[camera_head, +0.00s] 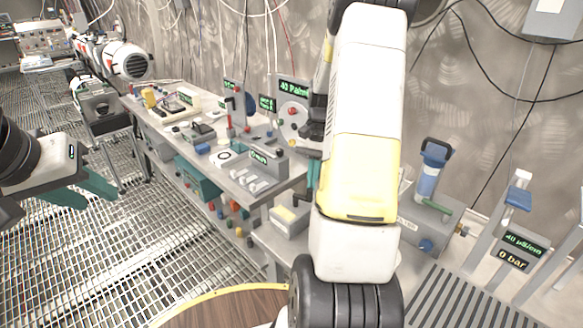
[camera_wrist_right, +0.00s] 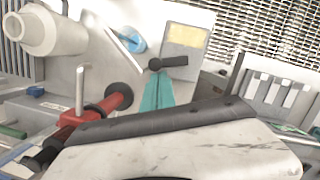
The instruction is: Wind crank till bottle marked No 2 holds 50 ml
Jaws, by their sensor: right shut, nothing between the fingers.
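My right gripper (camera_wrist_right: 158,98) is shut and empty, its teal fingers together in the right wrist view. A black knob with a short bar (camera_wrist_right: 168,63) shows at their tips; I cannot tell whether they touch. A red lever-like part with black ends (camera_wrist_right: 95,110) lies left of the fingers. Which part is the crank is unclear. In the head view my right arm hides most of its gripper; only a bit of teal (camera_head: 313,175) shows. My left gripper (camera_head: 92,190) hangs open and empty over the grating at left. No bottle marked No 2 is readable.
A workbench (camera_head: 240,188) crowded with small devices and green displays runs along the wall. A box with a yellow panel (camera_head: 290,216) stands below its near end. A blue filter-like cylinder (camera_head: 430,170) and a stand reading 0 bar (camera_head: 512,259) are right. Grating lies left.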

